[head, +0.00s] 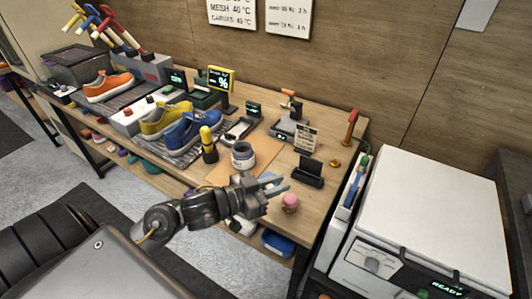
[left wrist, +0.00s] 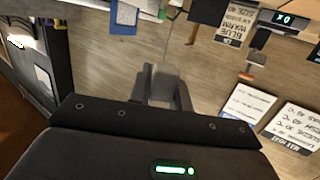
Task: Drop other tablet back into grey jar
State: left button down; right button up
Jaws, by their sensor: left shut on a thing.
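The grey jar (head: 243,158) stands upright and uncovered on a brown mat (head: 262,150) on the workbench, with a pale label and a dark mouth. My left gripper (head: 280,184) is in front of the jar and to its right, apart from it. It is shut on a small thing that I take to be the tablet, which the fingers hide. In the left wrist view the fingers (left wrist: 162,84) are close together over plain wood, and the held thing cannot be made out. My right gripper is not in view.
A black holder (head: 308,174) and a pink-topped item (head: 290,202) are near the gripper on the right. A white machine (head: 430,210) stands beyond the bench's right end.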

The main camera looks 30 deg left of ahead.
pick_arm(q)
jog(key=w+a+r+n+t+y+p, duration=0.1)
jog(key=w+a+r+n+y+p, duration=0.15)
jog(key=w+a, duration=0.4)
jog(key=w+a+r+n+y+p, duration=0.1)
jog(key=w+a+y+p, duration=0.25)
jog(key=a, duration=0.55)
jog(key=w+a+r+n+t+y+p, duration=0.1)
jog(key=w+a+n+y+p, duration=0.1)
jog(key=w+a+p, duration=0.35)
notch_tip(320, 180, down, 6)
jog(key=a+b, duration=0.2)
jog(key=b, duration=0.6)
jog(key=shift+w+a+b, duration=0.25)
jog(key=shift+w+b, duration=0.1)
jog(key=shift+b, duration=0.05)
jog(key=shift+r, duration=0.15)
jog(key=c, duration=1.2)
grip_release()
jog(key=shift+s, duration=0.1)
